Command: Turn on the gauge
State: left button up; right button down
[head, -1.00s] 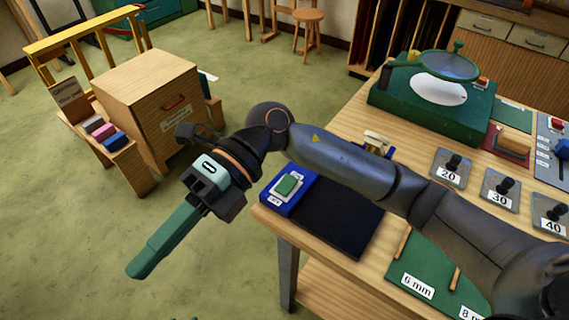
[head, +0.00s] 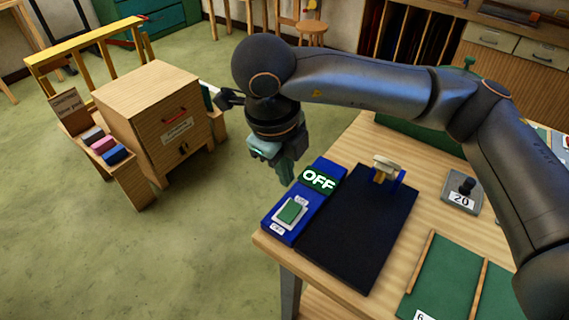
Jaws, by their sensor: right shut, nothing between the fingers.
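The gauge is a dark flat bed with a blue side strip (head: 274,238) at the near left corner of the wooden table. On the strip sit a green rocker switch (head: 291,212) in a white frame and a display reading OFF (head: 319,178). A small cream-and-blue block (head: 384,171) stands at the far end of the dark bed (head: 352,232). My right gripper (head: 287,180) points down, shut and empty, left of the display and apart from the switch in the picture. Its height over the table edge is hard to tell. My left gripper is not in view.
A wooden cabinet (head: 150,110) stands on the floor at left. My right arm hides much of the table's back.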

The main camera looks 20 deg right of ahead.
aim_at(293, 206)
jog(key=f, duration=0.3)
jog(key=d+f+p, duration=0.1)
jog(key=f, duration=0.2)
jog(key=w+f, duration=0.1)
jog(key=f, duration=0.2)
jog(key=shift+d+f, duration=0.25)
jog(key=shift+f, duration=0.1)
jog(key=shift+w, duration=0.1)
